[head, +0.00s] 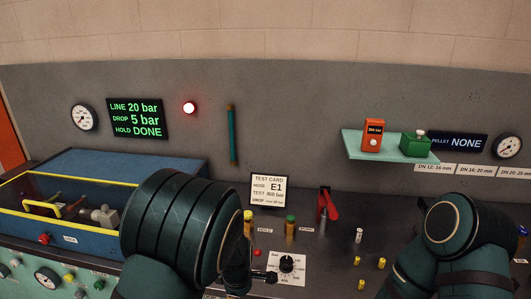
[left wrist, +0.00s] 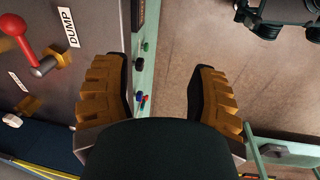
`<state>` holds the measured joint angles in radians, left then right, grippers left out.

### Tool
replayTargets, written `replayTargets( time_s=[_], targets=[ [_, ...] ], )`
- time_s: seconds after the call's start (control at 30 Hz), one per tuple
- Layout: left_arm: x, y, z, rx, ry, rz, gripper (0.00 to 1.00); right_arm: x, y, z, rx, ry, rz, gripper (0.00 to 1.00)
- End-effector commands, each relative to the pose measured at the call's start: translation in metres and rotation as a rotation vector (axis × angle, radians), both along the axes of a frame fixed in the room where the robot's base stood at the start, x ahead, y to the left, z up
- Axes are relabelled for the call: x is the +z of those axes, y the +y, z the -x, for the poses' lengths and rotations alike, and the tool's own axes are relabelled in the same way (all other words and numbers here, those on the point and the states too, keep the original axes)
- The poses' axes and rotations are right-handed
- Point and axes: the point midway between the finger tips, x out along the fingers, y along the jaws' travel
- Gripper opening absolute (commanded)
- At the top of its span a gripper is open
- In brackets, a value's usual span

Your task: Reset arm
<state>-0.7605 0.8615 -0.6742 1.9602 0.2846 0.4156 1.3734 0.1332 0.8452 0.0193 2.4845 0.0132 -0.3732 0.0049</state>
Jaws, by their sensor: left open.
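My left arm (head: 178,232) comes in large at the lower middle of the head view, in front of the bench. Its gripper does not show there. In the left wrist view my left gripper (left wrist: 160,85) is open and empty, its two brown ridged fingers spread apart over the bench's edge and the floor. My right arm (head: 465,240) shows at the lower right of the head view. Its gripper is out of sight.
A blue bin with a yellow rim (head: 60,238) stands at the left. A test card (head: 269,190), a red lever (head: 328,204) and a dial plate (head: 287,268) are near the middle. A red-knobbed DUMP lever (left wrist: 14,26) is left of my gripper. A shelf (head: 388,149) holds two boxes.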

Motion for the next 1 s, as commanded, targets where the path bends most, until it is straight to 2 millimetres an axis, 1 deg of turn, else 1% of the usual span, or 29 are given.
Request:
replayTargets(
  time_s=[0.03, 0.17, 0.23, 0.3, 0.43, 0.5, 0.6, 0.7, 0.8, 1.0],
  targets=[
    [-0.016, 0.009, 0.008, -0.044, 0.017, 0.000, 0.58, -0.003, 0.000, 0.000, 0.000, 0.001, 0.000, 0.00],
    [-0.056, 0.027, 0.032, -0.213, 0.039, 0.003, 0.58, -0.007, 0.000, 0.002, 0.002, 0.003, 0.000, 0.00],
    [-0.079, 0.036, 0.050, -0.330, 0.047, 0.014, 0.58, -0.011, 0.000, 0.002, 0.003, 0.004, 0.000, 0.00],
    [-0.100, 0.043, 0.070, -0.458, 0.046, 0.031, 0.58, -0.014, 0.000, 0.003, 0.004, 0.006, 0.000, 0.00],
    [-0.130, 0.048, 0.108, -0.704, 0.011, 0.073, 0.58, -0.021, 0.001, 0.004, 0.006, 0.008, 0.000, 0.00],
    [-0.139, 0.046, 0.126, -0.826, -0.027, 0.092, 0.58, -0.024, 0.001, 0.004, 0.007, 0.009, 0.000, 0.00],
    [-0.146, 0.042, 0.146, -0.978, -0.091, 0.113, 0.58, -0.027, 0.001, 0.005, 0.009, 0.012, 0.000, 0.00],
    [-0.148, 0.038, 0.158, -1.089, -0.156, 0.119, 0.58, -0.030, 0.001, 0.005, 0.009, 0.013, 0.001, 0.00],
    [-0.147, 0.035, 0.165, -1.156, -0.200, 0.118, 0.58, -0.031, 0.002, 0.006, 0.009, 0.014, 0.000, 0.00],
    [-0.145, 0.033, 0.168, -1.197, -0.227, 0.114, 0.58, -0.031, 0.002, 0.006, 0.010, 0.014, 0.001, 0.00]
  ],
)
